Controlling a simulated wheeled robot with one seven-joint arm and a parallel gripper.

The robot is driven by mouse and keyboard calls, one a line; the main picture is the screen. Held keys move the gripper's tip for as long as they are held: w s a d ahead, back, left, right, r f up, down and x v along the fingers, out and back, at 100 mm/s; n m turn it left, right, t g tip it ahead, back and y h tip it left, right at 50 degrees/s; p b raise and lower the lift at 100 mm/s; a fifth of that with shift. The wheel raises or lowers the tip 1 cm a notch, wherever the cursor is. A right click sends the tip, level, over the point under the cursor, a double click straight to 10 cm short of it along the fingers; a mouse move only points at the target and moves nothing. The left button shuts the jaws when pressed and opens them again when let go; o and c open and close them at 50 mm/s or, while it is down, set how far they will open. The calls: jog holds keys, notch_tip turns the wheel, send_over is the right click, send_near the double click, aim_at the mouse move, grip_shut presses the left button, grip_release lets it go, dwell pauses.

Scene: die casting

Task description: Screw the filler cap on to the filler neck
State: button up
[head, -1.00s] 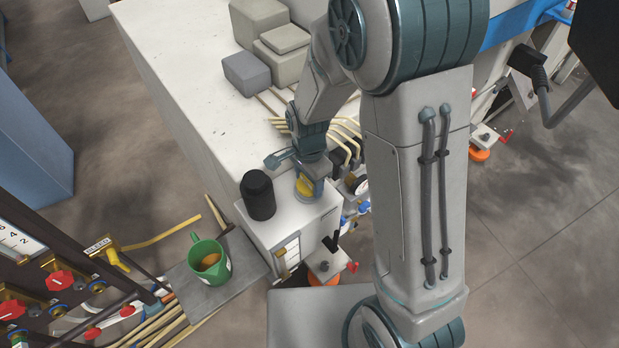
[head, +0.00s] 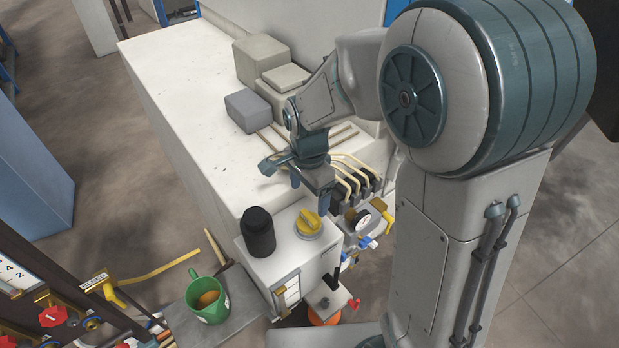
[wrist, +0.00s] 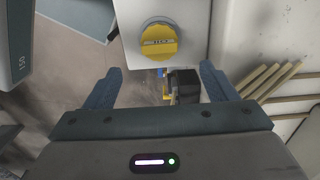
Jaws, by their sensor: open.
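The yellow filler cap (head: 308,223) sits on top of the white box at the machine's front corner, and seems to lie flat over the filler neck. The neck itself is hidden under it; I cannot tell how tightly it is screwed. The cap also shows in the wrist view (wrist: 158,42), with a raised grip bar across it. My gripper (head: 309,200) is above and behind the cap, apart from it. In the wrist view my gripper (wrist: 161,78) is open, with nothing between its fingers, and the cap lies beyond the fingertips.
A black cylinder (head: 258,232) stands left of the cap on the white box (head: 282,265). A green jug (head: 209,300) is at lower left. Yellow bent pipes (head: 352,172) and a gauge (head: 363,217) lie to the right. Grey blocks (head: 262,62) stand on the machine top.

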jog(key=shift+r, duration=2.2)
jog(key=s+d+r+n+t, duration=0.3)
jog(key=s+d+r+n, duration=0.2)
jog(key=s+d+n, duration=0.6)
jog(key=shift+s+d+r, duration=0.15)
jog(key=shift+s+d, duration=0.4)
jog(key=shift+s, duration=0.1)
